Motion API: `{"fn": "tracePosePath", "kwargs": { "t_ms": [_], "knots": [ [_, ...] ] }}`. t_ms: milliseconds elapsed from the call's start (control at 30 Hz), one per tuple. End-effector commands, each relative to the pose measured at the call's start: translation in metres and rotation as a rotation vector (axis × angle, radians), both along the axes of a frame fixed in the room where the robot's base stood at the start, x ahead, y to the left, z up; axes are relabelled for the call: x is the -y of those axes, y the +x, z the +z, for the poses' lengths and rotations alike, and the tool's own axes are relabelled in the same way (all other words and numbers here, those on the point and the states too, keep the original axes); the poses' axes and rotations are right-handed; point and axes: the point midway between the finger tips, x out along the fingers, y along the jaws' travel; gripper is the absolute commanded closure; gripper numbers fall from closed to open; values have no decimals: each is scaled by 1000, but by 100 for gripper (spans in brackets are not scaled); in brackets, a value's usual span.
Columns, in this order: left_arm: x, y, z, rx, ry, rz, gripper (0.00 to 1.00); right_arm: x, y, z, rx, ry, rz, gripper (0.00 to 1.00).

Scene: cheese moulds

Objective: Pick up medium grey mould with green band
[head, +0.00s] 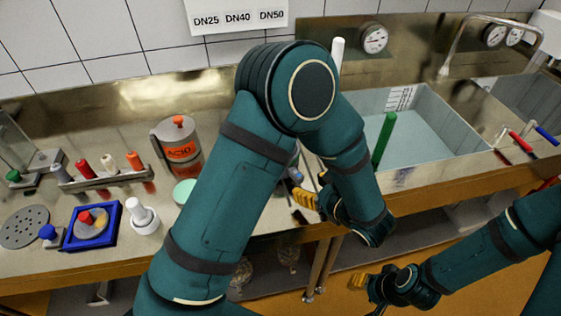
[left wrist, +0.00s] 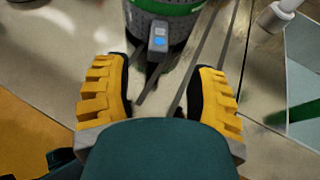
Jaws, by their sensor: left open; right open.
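The dark grey mould with a green band (left wrist: 172,28) is at the top of the left wrist view, partly cut off by the frame edge. A small grey piece with a blue patch (left wrist: 158,40) is in front of its near side. My left gripper (left wrist: 160,92) is open, its yellow fingers apart with nothing between them, short of the mould. In the head view my left gripper (head: 310,196) is over the counter's front edge, and my arm hides most of the mould's area. My right gripper (head: 368,285) is open and empty, low in front of the counter.
A basin (head: 455,145) with a green rod (head: 384,140) lies to the right. On the left are an orange-labelled jug (head: 178,150), a rack of coloured-top pieces (head: 105,175), a blue tray (head: 68,240) and a white piece (head: 142,215). Gauges (head: 374,39) are on the back wall.

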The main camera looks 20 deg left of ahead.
Motion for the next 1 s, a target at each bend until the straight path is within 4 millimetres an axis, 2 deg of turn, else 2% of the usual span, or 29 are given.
{"fn": "tracePosePath", "kwargs": {
  "t_ms": [167, 500, 833, 900, 1000],
  "knots": [
    [-9, 5, -3, 0, -1, 2, 43, 0, 0, -1, -1, 0, 0, 52],
    [-46, 26, -11, 0, 0, 2, 43, 0, -1, -3, -2, 0, 2, 52],
    [-50, 29, -13, 0, -1, 0, 44, 0, -1, -3, -3, 0, 2, 52],
    [-50, 29, -13, 0, -1, 0, 68, 0, -1, -3, -3, 0, 2, 52],
    [-49, 29, -13, 0, -1, 0, 100, 0, -1, -3, -3, 0, 2, 52]
  ]
}}
